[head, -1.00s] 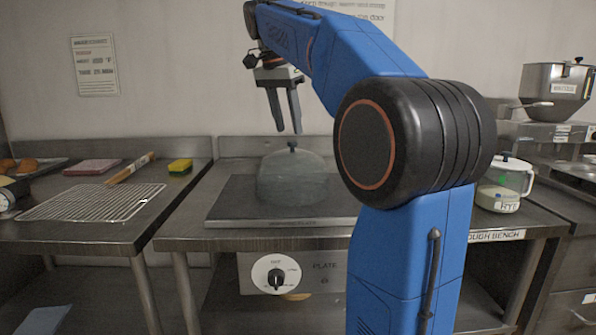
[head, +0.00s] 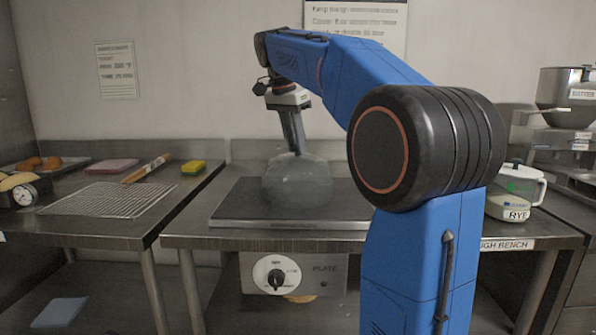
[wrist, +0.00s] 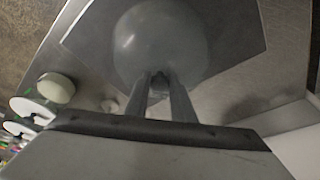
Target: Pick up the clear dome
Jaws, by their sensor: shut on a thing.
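The clear dome (head: 297,184) is a smoky, see-through cover standing upright on the dark flat plate (head: 235,207) on the middle bench. It also shows in the wrist view (wrist: 160,40), seen from above. My gripper (head: 298,153) points down at the top of the dome and is shut on its knob. In the wrist view the two fingers (wrist: 160,82) come together on the small dark knob at the dome's top. The knob is mostly hidden between the fingers. The dome appears to rest on the plate; I cannot make out a gap under it.
A wire rack (head: 110,199), a rolling pin (head: 147,168) and a yellow sponge (head: 194,167) lie on the left bench. A lidded jar marked RYE (head: 516,190) stands at the right. A control box with a knob (head: 277,276) hangs below the plate.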

